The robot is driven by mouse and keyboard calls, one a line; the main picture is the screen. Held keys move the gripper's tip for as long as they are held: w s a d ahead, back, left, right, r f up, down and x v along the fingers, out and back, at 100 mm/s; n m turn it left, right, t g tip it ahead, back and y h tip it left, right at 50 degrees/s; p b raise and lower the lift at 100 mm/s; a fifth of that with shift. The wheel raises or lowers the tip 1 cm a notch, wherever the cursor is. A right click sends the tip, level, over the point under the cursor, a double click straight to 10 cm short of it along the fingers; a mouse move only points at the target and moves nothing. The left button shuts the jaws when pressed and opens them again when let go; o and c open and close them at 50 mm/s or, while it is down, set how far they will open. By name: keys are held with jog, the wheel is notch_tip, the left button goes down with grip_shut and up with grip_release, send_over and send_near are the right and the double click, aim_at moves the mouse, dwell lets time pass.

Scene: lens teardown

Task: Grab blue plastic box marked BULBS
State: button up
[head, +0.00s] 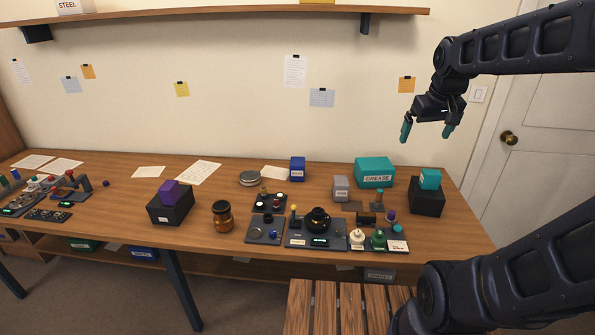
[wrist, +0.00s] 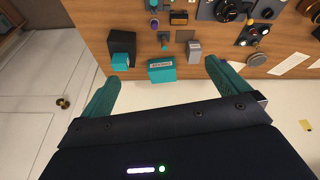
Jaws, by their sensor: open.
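A small blue box (head: 297,169) with a white label stands upright near the back of the wooden bench, right of the round tin. Its label is too small to read surely. Another blue box (head: 144,254) with a pale label sits on the shelf under the bench; its label is also unreadable. My gripper (head: 426,131) is open and empty, raised in front of the wall above the right part of the bench. It is well above and to the right of the blue box on top. In the wrist view I cannot make out either blue box.
A teal GREASE box (head: 374,172), a grey box (head: 341,189) and a black block (head: 427,196) with a teal box on it stand to the right. Lens parts on dark trays (head: 265,231) lie in front. A wall shelf (head: 220,12) runs above.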

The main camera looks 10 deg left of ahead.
jog(key=w+a+n+g, duration=0.15)
jog(key=w+a, duration=0.25)
jog(key=w, duration=0.4)
jog(key=w+a+n, duration=0.3)
jog(key=w, duration=0.6)
jog(key=n+g, duration=0.3)
jog(key=n, duration=0.8)
send_over(297, 161)
jog(key=shift+t, duration=0.25)
notch_tip(297, 161, down, 30)
jog(key=shift+w+f, duration=0.1)
jog(key=shift+n, duration=0.25)
notch_tip(297, 161, down, 6)
jog(key=shift+r, duration=0.15)
jog(key=shift+d+f, duration=0.1)
jog(key=shift+f, duration=2.45)
jog(key=c, duration=1.1)
jog(key=shift+o, duration=0.2)
jog(key=shift+r, duration=0.15)
